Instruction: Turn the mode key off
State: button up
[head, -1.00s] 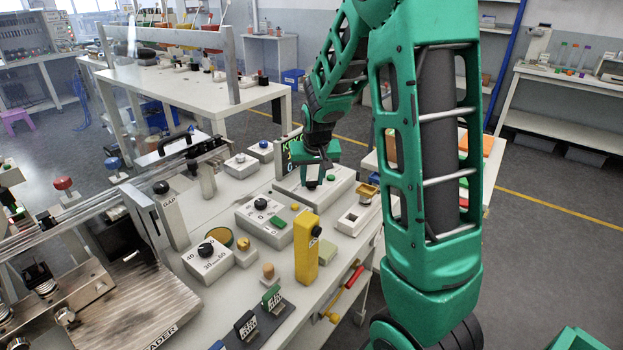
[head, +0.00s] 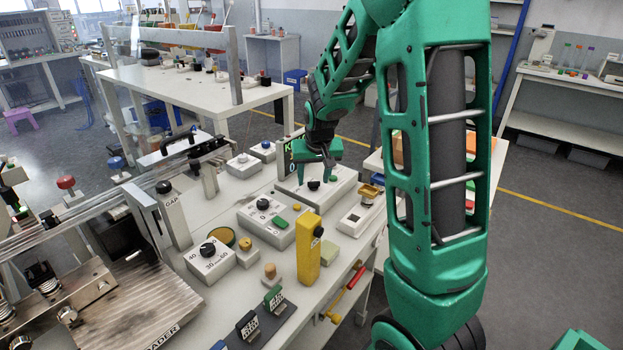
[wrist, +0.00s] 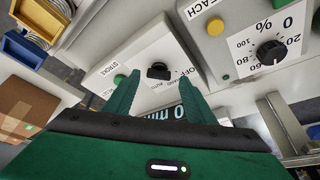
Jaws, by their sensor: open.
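The mode key is a black knob (wrist: 158,71) on a white panel marked OFF, MAN and AUTO in the wrist view. In the head view the same dark knob (head: 313,185) sits on the white control box (head: 340,193) at the far end of the bench. My gripper (wrist: 156,84) is open, with one green finger on each side of the knob in the picture. In the head view my gripper (head: 315,174) hangs just over this box, fingers pointing down. I cannot tell whether the fingers touch the knob. Nothing is held.
A green button (wrist: 120,79) lies close to the left finger. Another box with a large dial (wrist: 270,51) stands to the right in the wrist view. A yellow upright block (head: 309,250) and several knob boxes stand nearer on the bench. A blue-lit display is partly hidden behind my right finger.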

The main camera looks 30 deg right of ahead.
jog(key=v, duration=1)
jog(key=shift+w+a, duration=0.1)
